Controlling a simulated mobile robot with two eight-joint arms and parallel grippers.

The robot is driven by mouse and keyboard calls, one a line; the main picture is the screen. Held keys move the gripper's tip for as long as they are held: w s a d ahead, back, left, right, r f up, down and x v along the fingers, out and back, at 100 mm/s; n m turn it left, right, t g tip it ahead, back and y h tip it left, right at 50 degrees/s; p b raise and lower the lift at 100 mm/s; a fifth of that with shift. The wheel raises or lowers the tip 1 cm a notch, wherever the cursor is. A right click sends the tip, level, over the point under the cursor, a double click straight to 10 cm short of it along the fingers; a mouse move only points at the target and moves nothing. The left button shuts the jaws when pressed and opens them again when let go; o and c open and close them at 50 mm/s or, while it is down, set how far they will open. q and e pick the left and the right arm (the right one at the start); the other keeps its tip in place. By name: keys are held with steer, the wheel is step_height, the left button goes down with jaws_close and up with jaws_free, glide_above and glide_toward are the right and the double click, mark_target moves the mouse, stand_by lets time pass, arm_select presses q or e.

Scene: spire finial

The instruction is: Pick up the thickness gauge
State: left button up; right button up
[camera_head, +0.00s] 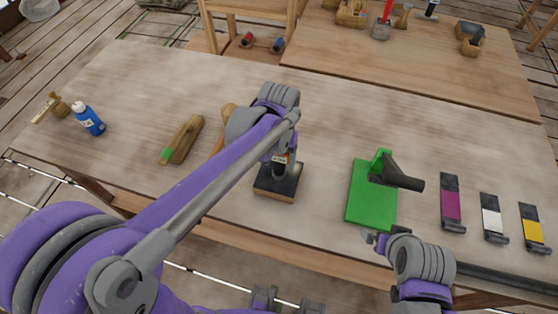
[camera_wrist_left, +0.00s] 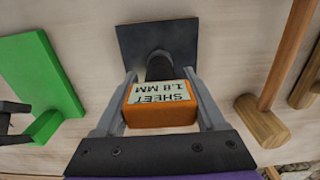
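The thickness gauge (camera_wrist_left: 160,108) has an orange head with a pale label reading "SHEET 1.8 MM". A dark stem runs from it toward a square black-topped block (camera_wrist_left: 138,38), which also shows in the head view (camera_head: 275,186). In the head view the left gripper (camera_head: 281,158) is above the block and partly hides the gauge. My right gripper (camera_head: 373,238) is near the table's front edge by the green plate; its finger gap is unclear.
A green plate with an upright (camera_head: 368,205) stands right of the block, a dark tool above it. Purple (camera_head: 452,204), white (camera_head: 492,219) and yellow (camera_head: 533,228) strips lie farther right. A wooden-handled tool (camera_wrist_left: 262,125) is close by.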

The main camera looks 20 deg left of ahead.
arm_select(q)
steer(key=c, duration=1)
